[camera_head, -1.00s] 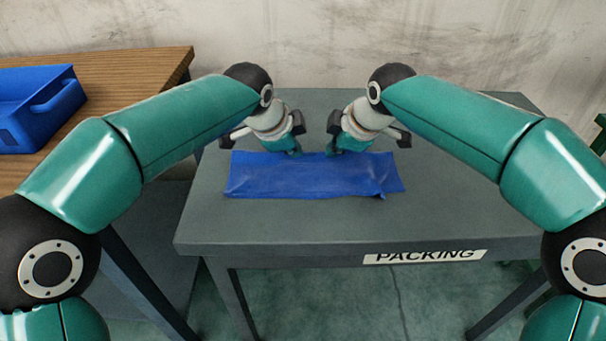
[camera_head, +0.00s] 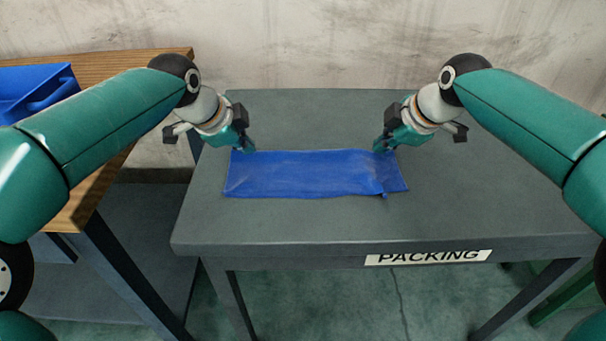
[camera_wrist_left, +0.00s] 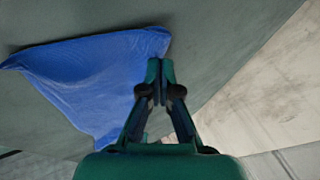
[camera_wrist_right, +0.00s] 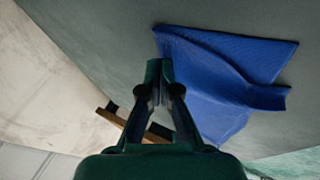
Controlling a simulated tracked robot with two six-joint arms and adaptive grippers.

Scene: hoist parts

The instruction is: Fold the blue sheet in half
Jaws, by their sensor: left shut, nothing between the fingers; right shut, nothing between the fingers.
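The blue sheet (camera_head: 305,174) lies on the grey table as a long, narrow strip with slight wrinkles. A small flap sticks out at its front right corner. My left gripper (camera_head: 248,148) is shut and empty at the sheet's far left corner. My right gripper (camera_head: 380,148) is shut and empty at its far right corner. The left wrist view shows the sheet (camera_wrist_left: 95,80) beside the closed fingers (camera_wrist_left: 160,70). The right wrist view shows the sheet (camera_wrist_right: 215,80), with a loose corner, beside the closed fingers (camera_wrist_right: 159,72). I cannot tell whether the fingertips touch it.
The grey table (camera_head: 300,225) carries a PACKING label (camera_head: 428,257) on its front edge and is bare around the sheet. A wooden table (camera_head: 120,66) with a blue bin (camera_head: 35,92) stands at the left. A stained wall is behind.

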